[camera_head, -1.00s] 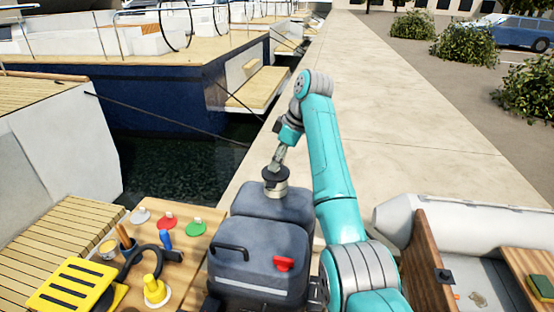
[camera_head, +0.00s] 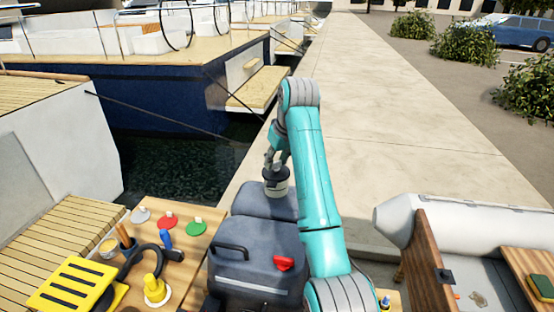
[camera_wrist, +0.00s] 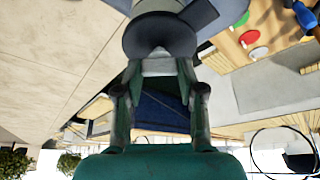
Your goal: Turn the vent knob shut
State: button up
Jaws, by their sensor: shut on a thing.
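The dark round vent knob (camera_head: 276,174) sits on a pale round neck on top of the dark grey tank (camera_head: 255,238). My gripper (camera_head: 273,158) reaches down to the knob from above, its fingers shut on the knob's upper part. In the wrist view the dark disc of the knob (camera_wrist: 160,38) fills the upper middle, and both fingers of my gripper (camera_wrist: 160,66) meet at its raised middle grip. No marking of the knob's turn position can be made out.
A red handle (camera_head: 284,263) and a black grip (camera_head: 229,251) are on the tank. A wooden board (camera_head: 190,262) with coloured pieces lies to the left. A grey inflatable boat (camera_head: 400,214) is to the right. The concrete quay (camera_head: 385,130) behind is clear.

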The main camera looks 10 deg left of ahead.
jog(key=m, duration=0.2)
jog(key=m+h, duration=0.1)
jog(key=m, duration=0.1)
jog(key=shift+a+m+t+h, duration=0.1)
jog(key=shift+m+t+h, duration=0.2)
jog(key=shift+t, duration=0.1)
jog(key=shift+m+h, duration=0.7)
jog(key=shift+m, duration=1.3)
jog(key=shift+f, duration=0.1)
jog(key=o, duration=1.2)
jog(key=shift+c, duration=0.2)
